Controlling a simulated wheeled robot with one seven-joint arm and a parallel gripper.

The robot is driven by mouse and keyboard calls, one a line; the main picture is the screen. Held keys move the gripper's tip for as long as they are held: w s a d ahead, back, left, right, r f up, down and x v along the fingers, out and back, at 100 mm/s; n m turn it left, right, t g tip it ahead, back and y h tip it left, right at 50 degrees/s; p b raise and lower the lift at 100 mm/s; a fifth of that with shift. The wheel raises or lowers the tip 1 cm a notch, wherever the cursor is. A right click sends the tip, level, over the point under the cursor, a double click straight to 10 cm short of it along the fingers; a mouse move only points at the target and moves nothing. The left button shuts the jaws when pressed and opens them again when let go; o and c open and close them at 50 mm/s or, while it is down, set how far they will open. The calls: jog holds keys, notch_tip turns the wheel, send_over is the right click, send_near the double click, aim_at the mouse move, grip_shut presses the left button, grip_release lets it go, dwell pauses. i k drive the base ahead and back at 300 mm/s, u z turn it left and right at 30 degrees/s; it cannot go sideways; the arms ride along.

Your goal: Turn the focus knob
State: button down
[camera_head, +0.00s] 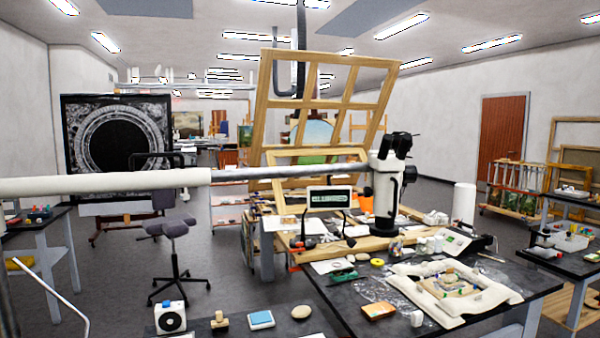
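A white stereo microscope (386,195) with black eyepieces hangs over the back of the dark worktable, right of centre. It sits at the right end of a long horizontal boom (280,174), which is white at the left and grey toward the microscope. A small dark knob (368,191) shows on the left side of the microscope body, and a dark rounded part (410,174) shows on its right side. I cannot tell for sure which is the focus knob. My gripper is not in view.
The dark worktable (350,312) holds a pale padded tray (425,307), an orange box (378,311) and small tools. A lit sign-like display (330,199) stands left of the microscope. A stool (175,255) stands on open floor at left. A wooden frame (290,120) rises behind.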

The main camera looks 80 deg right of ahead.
aim_at(410, 174)
jog(key=u, duration=0.45)
jog(key=k, duration=2.75)
jog(key=z, duration=2.6)
